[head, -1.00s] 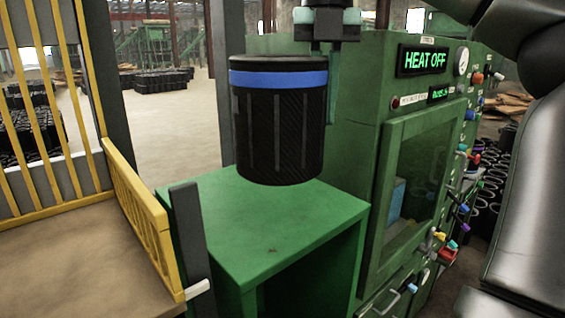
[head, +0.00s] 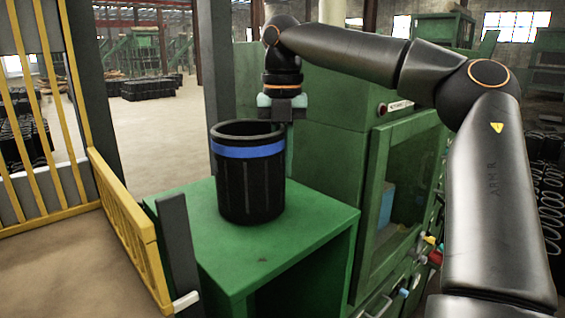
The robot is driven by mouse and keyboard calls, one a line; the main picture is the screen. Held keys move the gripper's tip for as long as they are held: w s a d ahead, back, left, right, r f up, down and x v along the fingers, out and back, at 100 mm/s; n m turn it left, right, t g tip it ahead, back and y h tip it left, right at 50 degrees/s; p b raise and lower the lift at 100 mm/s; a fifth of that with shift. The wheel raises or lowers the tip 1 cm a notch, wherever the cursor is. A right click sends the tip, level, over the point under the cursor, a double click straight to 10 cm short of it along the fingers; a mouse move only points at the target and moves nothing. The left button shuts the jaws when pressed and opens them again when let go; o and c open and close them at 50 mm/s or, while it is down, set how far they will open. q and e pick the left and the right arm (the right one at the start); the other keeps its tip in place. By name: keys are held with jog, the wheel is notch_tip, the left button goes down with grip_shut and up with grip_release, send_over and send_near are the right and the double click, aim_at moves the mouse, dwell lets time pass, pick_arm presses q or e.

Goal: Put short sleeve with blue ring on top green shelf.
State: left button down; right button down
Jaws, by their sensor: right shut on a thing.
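The short black sleeve (head: 250,185) with a blue ring (head: 248,149) near its top is upright over the top of the green shelf (head: 290,245). Its lower edge appears to meet the shelf surface near the back. My right gripper (head: 280,108) is at the sleeve's rim, on its right side, and is shut on it. The fingertips are partly hidden behind the rim. My left gripper is not in view.
A green machine (head: 335,150) with a windowed door stands right behind the shelf. A yellow railing (head: 125,215) and a grey post (head: 178,245) stand at the shelf's left. The front of the shelf top is bare.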

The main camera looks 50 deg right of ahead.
aim_at(283, 127)
jog(key=shift+a+f, duration=0.1)
jog(key=c, duration=1.4)
grip_release()
jog(key=shift+f, duration=0.1)
jog(key=o, duration=0.4)
jog(key=shift+o, duration=0.2)
jog(key=shift+r, duration=3.85)
jog(key=shift+s, duration=0.1)
